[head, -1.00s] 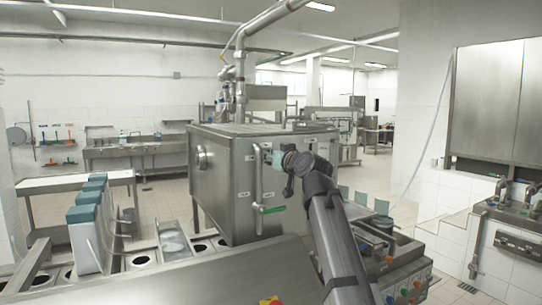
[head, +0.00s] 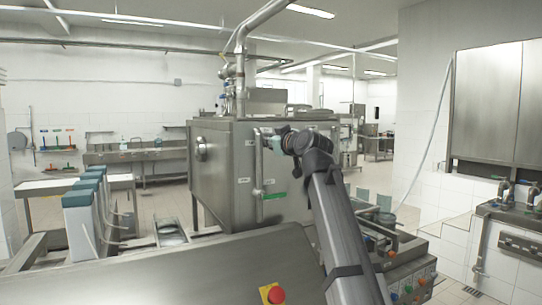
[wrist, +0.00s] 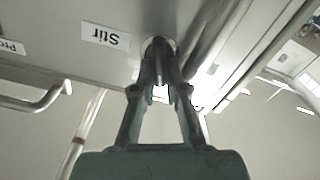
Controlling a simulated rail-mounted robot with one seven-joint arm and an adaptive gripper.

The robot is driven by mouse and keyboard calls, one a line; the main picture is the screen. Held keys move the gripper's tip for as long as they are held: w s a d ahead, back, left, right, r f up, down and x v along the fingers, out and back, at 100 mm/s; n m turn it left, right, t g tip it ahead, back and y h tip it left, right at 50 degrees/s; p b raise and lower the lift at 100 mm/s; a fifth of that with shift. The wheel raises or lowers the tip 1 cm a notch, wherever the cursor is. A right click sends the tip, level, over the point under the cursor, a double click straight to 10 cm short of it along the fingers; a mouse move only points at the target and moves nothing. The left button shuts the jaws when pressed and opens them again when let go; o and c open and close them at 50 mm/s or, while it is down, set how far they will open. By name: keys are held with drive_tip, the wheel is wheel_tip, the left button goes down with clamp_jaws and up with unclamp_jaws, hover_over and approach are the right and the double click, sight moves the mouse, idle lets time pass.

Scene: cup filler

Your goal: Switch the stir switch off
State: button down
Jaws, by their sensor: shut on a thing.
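The steel tank (head: 225,170) stands in the middle of the head view. In the wrist view, the white "Stir" label (wrist: 105,36) is on the tank's panel, and the stir switch (wrist: 158,46) is a small knob beside it. My gripper (wrist: 160,72) has its fingers drawn together on this switch at the panel. In the head view my gripper (head: 277,143) is at the upper part of the tank's front face. The fingertips partly hide the switch, so its exact setting cannot be told.
A vertical pipe with a green handle (head: 274,196) runs down the tank front below my gripper. Another label (wrist: 12,47) and a metal handle (wrist: 35,100) are at left in the wrist view. A red button (head: 275,294) is in the foreground.

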drive_tip(key=shift+s+a+f+n+b, duration=0.1)
drive_tip(key=shift+f+n+b, duration=0.1)
drive_tip(key=shift+n+b, duration=2.15)
drive_tip(key=shift+a+f+n+b, duration=0.15)
drive_tip(key=shift+n+b, duration=1.95)
drive_tip(key=shift+b, duration=0.45)
drive_tip(key=shift+s+a+f+n+b, duration=0.1)
drive_tip(key=shift+f+n+b, duration=0.1)
drive_tip(key=shift+n+b, duration=2.15)
drive_tip(key=c, duration=1.2)
unclamp_jaws()
drive_tip(key=shift+r, duration=0.1)
